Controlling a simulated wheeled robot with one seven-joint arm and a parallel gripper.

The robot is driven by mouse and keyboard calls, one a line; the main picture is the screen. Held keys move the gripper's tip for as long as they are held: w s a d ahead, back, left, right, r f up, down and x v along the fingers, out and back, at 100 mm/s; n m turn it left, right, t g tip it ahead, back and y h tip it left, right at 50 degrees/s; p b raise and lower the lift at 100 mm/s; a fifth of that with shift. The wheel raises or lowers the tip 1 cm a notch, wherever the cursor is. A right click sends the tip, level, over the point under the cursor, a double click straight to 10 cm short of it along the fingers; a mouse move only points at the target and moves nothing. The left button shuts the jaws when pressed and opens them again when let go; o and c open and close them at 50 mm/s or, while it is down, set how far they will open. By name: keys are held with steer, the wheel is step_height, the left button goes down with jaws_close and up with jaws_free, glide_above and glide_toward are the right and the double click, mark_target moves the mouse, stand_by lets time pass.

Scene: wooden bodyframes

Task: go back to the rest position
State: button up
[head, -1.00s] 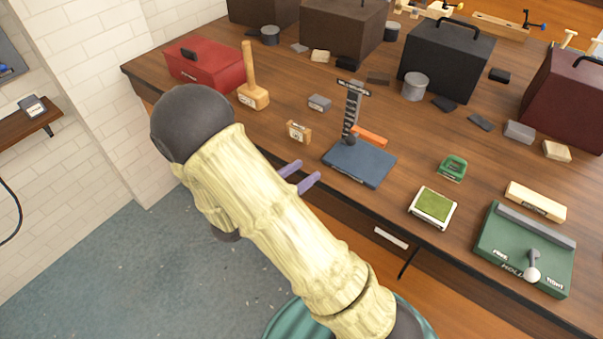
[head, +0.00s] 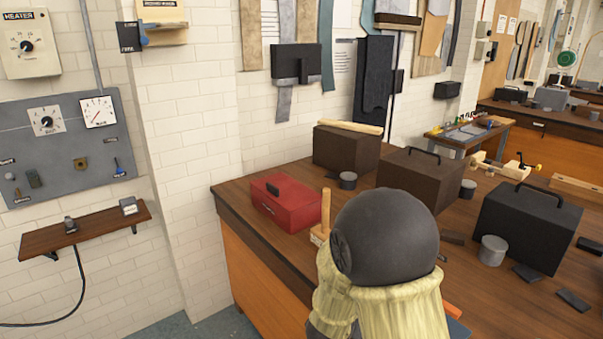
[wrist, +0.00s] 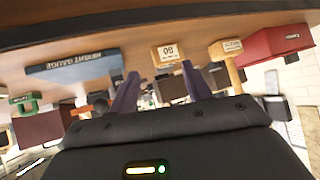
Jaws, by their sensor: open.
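My gripper (wrist: 160,72) shows in the wrist view as two purple fingers, spread apart with nothing held between them. That view is upside down, with the bench edge along the top. The fingers point toward a small wooden block (wrist: 165,54) marked 90 and a wooden mallet (wrist: 229,48). A blue gauge base (wrist: 75,68) is off to the left. In the head view my arm's dark joint and pale sleeve fill the lower middle, and the gripper is hidden.
A red toolbox (head: 284,204) stands at the left end of the workbench (head: 235,196). Brown cases (head: 346,150) and a black case (head: 528,225) stand behind and to the right. A wall shelf (head: 85,230) and a grey control panel (head: 65,150) are at the left.

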steer(key=s+d+r+n+g+y, duration=0.2)
steer(key=s+n+g, duration=0.1)
steer(key=s, duration=0.5)
steer(key=s+d+r+n+g+y+p, duration=0.1)
steer(key=s+r+n+g+y, duration=0.1)
steer(key=s, duration=0.7)
steer(key=shift+d+r+n+g+y, duration=0.3)
steer(key=shift+d+r+n+g, duration=0.1)
steer(key=shift+r+n+g, duration=0.4)
steer(key=shift+w+f, duration=0.1)
